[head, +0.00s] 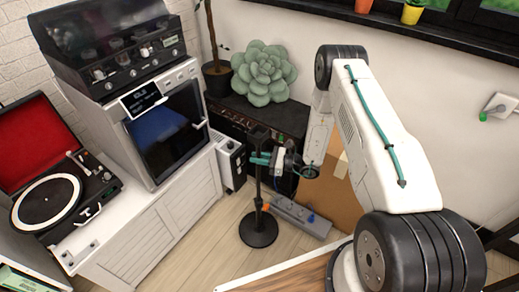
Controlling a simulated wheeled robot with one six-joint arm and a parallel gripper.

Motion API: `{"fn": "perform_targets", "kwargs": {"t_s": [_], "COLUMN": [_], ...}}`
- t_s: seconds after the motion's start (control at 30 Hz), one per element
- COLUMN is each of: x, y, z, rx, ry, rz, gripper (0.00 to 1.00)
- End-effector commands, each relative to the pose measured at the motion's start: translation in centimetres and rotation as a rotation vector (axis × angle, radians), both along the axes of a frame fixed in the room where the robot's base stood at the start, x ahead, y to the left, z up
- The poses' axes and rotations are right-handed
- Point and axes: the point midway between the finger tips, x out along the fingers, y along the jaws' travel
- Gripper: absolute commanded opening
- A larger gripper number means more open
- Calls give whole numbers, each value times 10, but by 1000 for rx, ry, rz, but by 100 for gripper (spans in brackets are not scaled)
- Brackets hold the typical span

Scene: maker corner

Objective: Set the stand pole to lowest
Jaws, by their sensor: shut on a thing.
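The black stand has a round base (259,230) on the wooden floor and a thin upright pole (258,185). A thicker dark part tops the pole at about the height of my gripper. My gripper (261,158) has teal fingers and comes in from the right. It is shut on the stand pole near its top. The fingertips partly cover the pole there, so the exact contact is hard to see. A small orange part (265,207) shows low on the pole, just above the base.
A white cabinet (160,225) with an oven and a turntable (50,203) stands left. A black amplifier (285,118) with a succulent cushion (264,73) is behind the stand. A grey power strip (300,216) lies right of the base. Floor in front is clear.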

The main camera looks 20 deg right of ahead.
Motion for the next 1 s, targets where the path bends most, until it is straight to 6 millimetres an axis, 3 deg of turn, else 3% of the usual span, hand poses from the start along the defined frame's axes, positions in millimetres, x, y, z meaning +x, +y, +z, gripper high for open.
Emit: {"fn": "perform_targets", "kwargs": {"t_s": [0.33,0.37,0.4,0.43,0.77,1.0], "x": [0,0,0,0,-2,-20], "y": [-2,-2,-2,-2,-3,-35], "z": [-6,-7,-6,-6,-5,-5], "rx": [-6,-7,-7,-6,-3,-4], "ry": [4,4,4,4,2,1], "rz": [-7,-7,-6,-6,-2,-4], "gripper": [0,23,34,37,37,37]}}
